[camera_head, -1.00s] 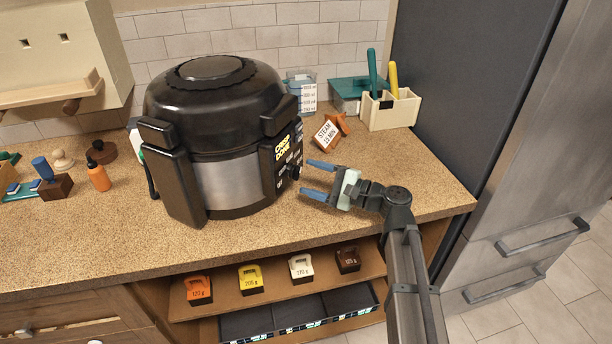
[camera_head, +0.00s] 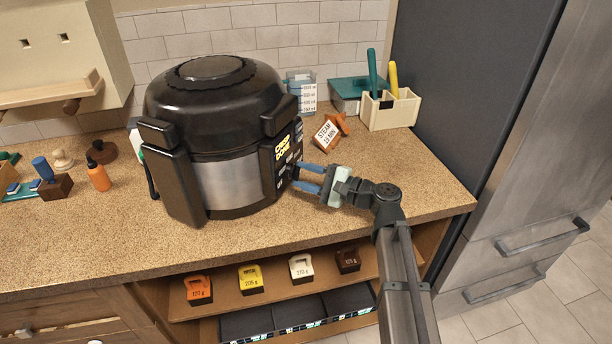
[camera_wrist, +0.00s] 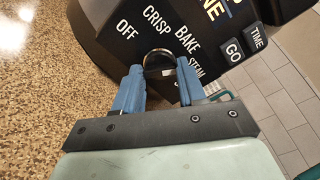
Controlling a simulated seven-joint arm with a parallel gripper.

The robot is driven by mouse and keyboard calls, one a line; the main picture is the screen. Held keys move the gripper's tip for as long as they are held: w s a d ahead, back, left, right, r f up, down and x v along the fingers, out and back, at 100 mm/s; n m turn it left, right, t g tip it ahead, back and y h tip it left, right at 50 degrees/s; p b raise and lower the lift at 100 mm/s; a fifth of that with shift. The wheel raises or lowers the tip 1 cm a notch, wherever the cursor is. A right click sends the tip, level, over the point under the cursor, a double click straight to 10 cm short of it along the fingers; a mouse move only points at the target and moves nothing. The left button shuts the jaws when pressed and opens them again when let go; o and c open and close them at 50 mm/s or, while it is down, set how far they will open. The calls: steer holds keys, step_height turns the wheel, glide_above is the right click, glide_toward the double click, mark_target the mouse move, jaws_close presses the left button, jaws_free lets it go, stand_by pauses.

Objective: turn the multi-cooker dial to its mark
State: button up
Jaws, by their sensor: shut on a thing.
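The multi-cooker (camera_head: 228,185) stands on the counter, black with a steel band, its control panel facing right toward my gripper. In the wrist view the dial (camera_wrist: 159,57) is a dark round knob with a shiny rim. The labels OFF, CRISP, BAKE and STEAM fan around it. My gripper (camera_head: 298,177) has its blue fingers at the panel; in the wrist view the gripper (camera_wrist: 160,80) is shut on the dial, one finger on each side. The fingers hide part of the dial, and I cannot tell where its pointer is set.
A small sign (camera_head: 327,132) reading STEAM with a time in minutes stands behind my gripper. A measuring jug (camera_head: 307,98) and a cream utensil holder (camera_head: 393,112) are farther back. GO (camera_wrist: 234,50) and TIME (camera_wrist: 256,38) buttons lie near the dial. Counter right of my gripper is clear.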

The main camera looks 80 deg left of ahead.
steer(key=c, duration=0.3)
steer(key=shift+n, duration=3)
steer(key=o, duration=1)
steer(key=shift+o, duration=0.2)
steer(key=v, duration=1.3)
steer(key=shift+w+d, duration=0.25)
steer(key=shift+w, duration=0.05)
